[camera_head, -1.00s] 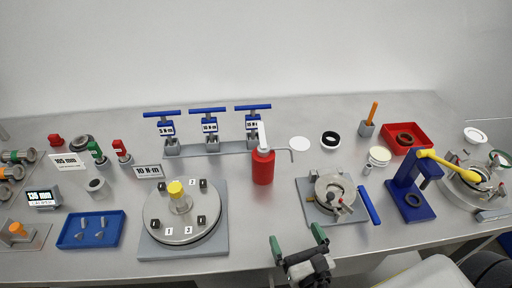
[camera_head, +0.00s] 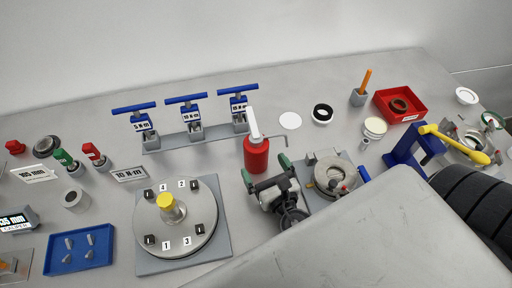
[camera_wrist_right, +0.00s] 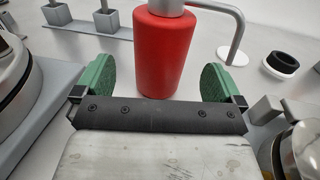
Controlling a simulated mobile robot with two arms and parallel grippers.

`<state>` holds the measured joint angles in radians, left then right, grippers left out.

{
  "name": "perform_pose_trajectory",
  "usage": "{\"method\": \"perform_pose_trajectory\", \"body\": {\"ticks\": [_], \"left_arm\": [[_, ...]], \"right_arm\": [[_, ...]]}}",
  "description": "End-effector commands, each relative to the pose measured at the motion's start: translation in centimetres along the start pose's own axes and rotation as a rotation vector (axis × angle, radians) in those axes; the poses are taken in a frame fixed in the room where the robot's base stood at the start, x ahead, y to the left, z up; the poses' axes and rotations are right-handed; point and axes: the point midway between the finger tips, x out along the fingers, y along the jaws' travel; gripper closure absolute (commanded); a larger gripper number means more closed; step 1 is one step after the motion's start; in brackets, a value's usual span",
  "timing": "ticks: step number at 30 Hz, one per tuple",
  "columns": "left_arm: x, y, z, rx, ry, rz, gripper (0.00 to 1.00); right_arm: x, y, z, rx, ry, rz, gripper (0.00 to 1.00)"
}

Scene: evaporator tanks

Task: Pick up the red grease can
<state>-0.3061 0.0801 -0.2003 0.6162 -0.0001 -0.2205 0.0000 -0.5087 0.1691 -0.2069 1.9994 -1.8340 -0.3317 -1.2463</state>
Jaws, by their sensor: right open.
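The red grease can (camera_head: 256,154) stands upright on the grey bench, with a white top and a grey bent spout pointing right. My right gripper (camera_head: 265,164) is open just in front of it. In the right wrist view the red can (camera_wrist_right: 163,50) stands straight ahead, between and a little beyond the two green fingertips (camera_wrist_right: 158,78). I see no contact between fingers and can. The can's base is partly hidden by the gripper in the head view. My left gripper is not in view.
A round flanged plate on a grey base (camera_head: 222,245) lies left of the gripper. A clamp fixture (camera_head: 319,204) sits close on the right. Blue-handled torque wrenches on a rack (camera_head: 168,143) stand behind left. A white disc (camera_head: 290,120) lies behind the can.

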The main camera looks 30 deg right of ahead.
Motion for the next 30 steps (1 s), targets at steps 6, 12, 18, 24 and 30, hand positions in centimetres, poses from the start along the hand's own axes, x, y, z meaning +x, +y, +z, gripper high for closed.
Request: {"method": "perform_pose_trajectory", "body": {"ticks": [6,12,18,24,30], "left_arm": [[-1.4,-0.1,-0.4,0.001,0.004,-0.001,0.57],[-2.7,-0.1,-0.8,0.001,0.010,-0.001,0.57],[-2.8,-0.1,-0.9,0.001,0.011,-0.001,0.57],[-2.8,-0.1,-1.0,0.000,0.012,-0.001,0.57],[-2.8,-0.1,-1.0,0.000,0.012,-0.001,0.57]], "right_arm": [[1.8,-0.1,0.7,-0.001,-0.002,-0.002,0.01],[4.8,-0.1,1.0,-0.002,-0.001,-0.001,0.01],[5.7,-0.1,0.7,-0.002,0.001,-0.001,0.01],[5.7,-0.1,0.7,-0.002,0.001,-0.001,0.07],[5.7,-0.1,0.7,-0.002,0.001,-0.001,0.38]]}}
